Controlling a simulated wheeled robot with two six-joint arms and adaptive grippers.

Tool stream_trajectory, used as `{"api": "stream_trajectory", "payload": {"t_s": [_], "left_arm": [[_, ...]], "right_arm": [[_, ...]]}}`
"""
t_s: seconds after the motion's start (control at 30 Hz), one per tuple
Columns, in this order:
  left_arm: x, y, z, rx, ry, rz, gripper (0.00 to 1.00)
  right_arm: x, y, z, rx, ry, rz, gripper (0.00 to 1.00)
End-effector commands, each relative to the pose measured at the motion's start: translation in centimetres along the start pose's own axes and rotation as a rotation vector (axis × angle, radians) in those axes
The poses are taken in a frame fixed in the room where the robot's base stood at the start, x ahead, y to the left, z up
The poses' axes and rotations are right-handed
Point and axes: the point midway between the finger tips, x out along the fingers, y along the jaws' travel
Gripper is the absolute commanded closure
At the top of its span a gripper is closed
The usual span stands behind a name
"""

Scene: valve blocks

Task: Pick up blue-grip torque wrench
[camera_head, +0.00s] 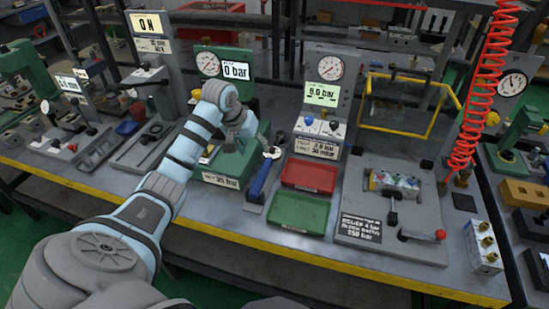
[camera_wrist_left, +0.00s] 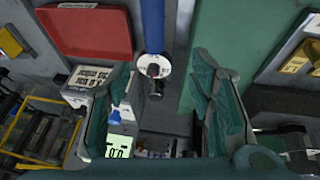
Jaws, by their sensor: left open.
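The blue-grip torque wrench (camera_head: 260,178) lies on the grey bench between the green test stand and the trays, with its round light head toward the back. In the left wrist view its blue grip (camera_wrist_left: 152,26) comes down from the top edge to a white round head with a dark stub. My left gripper (camera_head: 250,130) is over the green stand, close to the wrench's head. In the wrist view its green fingers (camera_wrist_left: 157,88) are spread apart, with the wrench head showing between them and nothing gripped. My right gripper is not in view.
The green test stand (camera_head: 226,166) with its "0 bar" display is left of the wrench. A red tray (camera_head: 309,175) and a green tray (camera_head: 298,212) lie to its right. A gauge panel (camera_head: 323,92) stands behind. A valve fixture (camera_head: 390,232) and red coiled hose (camera_head: 484,85) are farther right.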

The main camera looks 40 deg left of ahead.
Motion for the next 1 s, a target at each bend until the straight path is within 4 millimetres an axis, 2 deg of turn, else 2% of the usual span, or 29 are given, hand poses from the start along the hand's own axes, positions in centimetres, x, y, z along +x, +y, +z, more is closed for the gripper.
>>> {"api": "stream_trajectory", "payload": {"t_s": [0.1,0.2,0.37,0.6,0.83,1.0], "left_arm": [[3.7,0.7,0.1,0.007,-0.006,0.008,0.51],[6.2,1.1,0.0,0.012,-0.005,0.009,0.51],[8.3,1.0,0.1,0.012,-0.004,0.007,0.51],[12.6,1.1,0.6,0.011,-0.003,0.006,0.51],[12.7,1.1,0.5,0.012,-0.001,0.005,0.51],[12.7,1.1,0.5,0.011,-0.002,0.005,0.79]], "right_arm": [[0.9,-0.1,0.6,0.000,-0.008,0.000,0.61],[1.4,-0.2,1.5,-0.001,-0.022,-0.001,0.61],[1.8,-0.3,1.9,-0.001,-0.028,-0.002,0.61],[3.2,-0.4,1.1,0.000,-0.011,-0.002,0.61],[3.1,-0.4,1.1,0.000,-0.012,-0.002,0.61],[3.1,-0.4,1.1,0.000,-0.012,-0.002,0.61]]}}
